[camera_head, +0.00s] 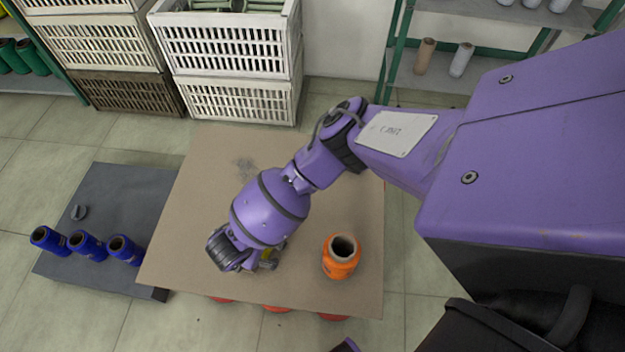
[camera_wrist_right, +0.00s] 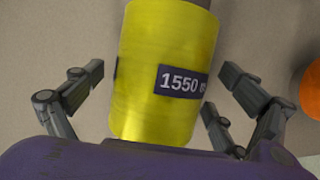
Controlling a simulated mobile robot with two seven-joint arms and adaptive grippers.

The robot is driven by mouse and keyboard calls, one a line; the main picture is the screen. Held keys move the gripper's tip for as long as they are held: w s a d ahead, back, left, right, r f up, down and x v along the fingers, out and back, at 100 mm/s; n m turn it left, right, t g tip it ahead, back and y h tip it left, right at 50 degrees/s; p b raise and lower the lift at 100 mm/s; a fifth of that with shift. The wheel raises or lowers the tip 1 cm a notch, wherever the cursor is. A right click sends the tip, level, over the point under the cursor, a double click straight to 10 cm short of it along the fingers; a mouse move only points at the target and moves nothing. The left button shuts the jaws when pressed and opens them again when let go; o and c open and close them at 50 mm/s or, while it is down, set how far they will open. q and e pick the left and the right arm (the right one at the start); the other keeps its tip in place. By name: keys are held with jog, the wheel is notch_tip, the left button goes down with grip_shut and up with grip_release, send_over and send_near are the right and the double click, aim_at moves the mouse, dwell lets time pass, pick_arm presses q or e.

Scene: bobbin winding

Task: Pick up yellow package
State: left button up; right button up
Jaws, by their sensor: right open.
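The yellow package (camera_wrist_right: 160,70) is a yellow bobbin with a dark label reading 1550. In the right wrist view it lies between the spread fingers of my right gripper (camera_wrist_right: 165,95), with gaps to the fingers on both sides. In the head view my right gripper (camera_head: 245,258) is low over the brown board, and its wrist hides nearly all of the yellow package; only a small yellowish bit shows beside the fingers. The right gripper is open. My left gripper is not in view.
An orange bobbin (camera_head: 341,257) stands on the brown board (camera_head: 180,265), right of my gripper. Several blue bobbins (camera_head: 87,246) are on a grey platform (camera_head: 115,190) to the left. White crates (camera_head: 228,60) are stacked behind. Red objects (camera_head: 276,309) show under the board's front edge.

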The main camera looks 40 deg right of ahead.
jog(key=shift+w+f, duration=0.25)
jog(key=shift+f, duration=0.05)
jog(key=shift+c, duration=0.2)
jog(key=c, duration=1.5)
